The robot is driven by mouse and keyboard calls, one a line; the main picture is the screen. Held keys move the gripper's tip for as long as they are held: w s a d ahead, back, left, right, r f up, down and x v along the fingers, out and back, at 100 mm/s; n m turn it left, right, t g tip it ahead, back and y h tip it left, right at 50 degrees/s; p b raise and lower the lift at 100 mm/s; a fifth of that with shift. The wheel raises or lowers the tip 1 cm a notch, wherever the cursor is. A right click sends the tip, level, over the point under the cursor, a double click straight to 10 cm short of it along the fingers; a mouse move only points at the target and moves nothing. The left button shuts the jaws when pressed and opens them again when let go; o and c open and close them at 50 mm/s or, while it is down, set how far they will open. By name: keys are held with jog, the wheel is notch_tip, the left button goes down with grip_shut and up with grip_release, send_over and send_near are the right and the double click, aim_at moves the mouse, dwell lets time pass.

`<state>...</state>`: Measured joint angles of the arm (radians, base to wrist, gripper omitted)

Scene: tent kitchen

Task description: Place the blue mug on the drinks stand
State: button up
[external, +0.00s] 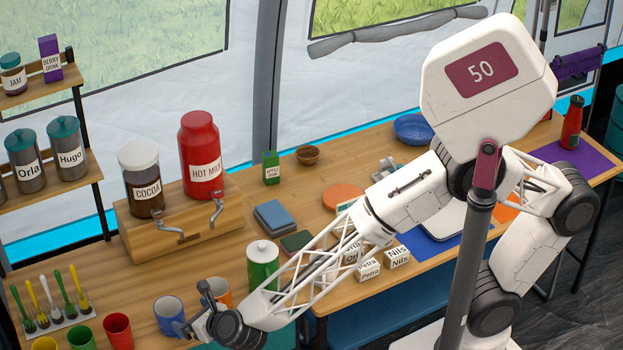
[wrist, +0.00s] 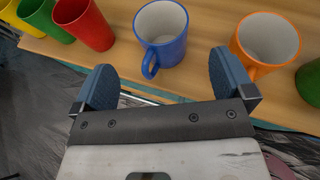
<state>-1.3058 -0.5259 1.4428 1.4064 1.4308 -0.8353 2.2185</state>
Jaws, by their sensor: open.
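The blue mug (external: 168,314) stands upright on the near left part of the wooden table. In the wrist view the blue mug (wrist: 172,52) is just beyond my fingertips, between their lines, with its handle toward me. My gripper (external: 193,310) is open and empty, close to the mug's right side in the external view; its two fingers (wrist: 164,78) are spread wide in the wrist view. The drinks stand, seemingly the wooden block (external: 160,236), stands behind the mug. It carries a cocoa dispenser (external: 141,182) and a red hot milk dispenser (external: 201,158) with taps.
An orange mug (wrist: 262,45) stands right of the blue mug, near my right finger. A red cup (external: 118,331) and a green cup (external: 82,338) stand to the left. A green canister (external: 262,268) is close to my arm.

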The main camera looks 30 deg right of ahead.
jog(key=shift+v, duration=1.4)
jog(key=w+d+r+n+g+y, duration=0.2)
jog(key=w+d+r+n, duration=0.75)
jog(key=w+r, duration=0.35)
jog(key=w+d+r+n+g, duration=0.1)
jog(key=w+d+r+n, duration=0.25)
jog(key=d, duration=0.45)
jog(key=w+d+r+n+g, duration=0.1)
jog(key=w+d+r+n, duration=0.2)
jog(key=d, duration=0.6)
jog(key=s+d+r+n+g+h, duration=0.15)
jog(key=d+n, duration=0.25)
jog(key=d, duration=0.5)
jog(key=s+d+r+n+g+h, duration=0.1)
jog(key=s+d+n, duration=0.3)
jog(key=d, duration=0.6)
jog(key=s+d+n+g+h, duration=0.1)
jog(key=s+d+n+h, duration=0.1)
jog(key=s+d, duration=0.4)
jog(key=s+d+f+n+g+h, duration=0.1)
jog(key=s+d+n, duration=0.4)
jog(key=d, duration=0.8)
jog(key=shift+s+d+f+g+h, duration=0.3)
jog(key=shift+s+g+h, duration=0.5)
jog(key=shift+s, duration=0.4)
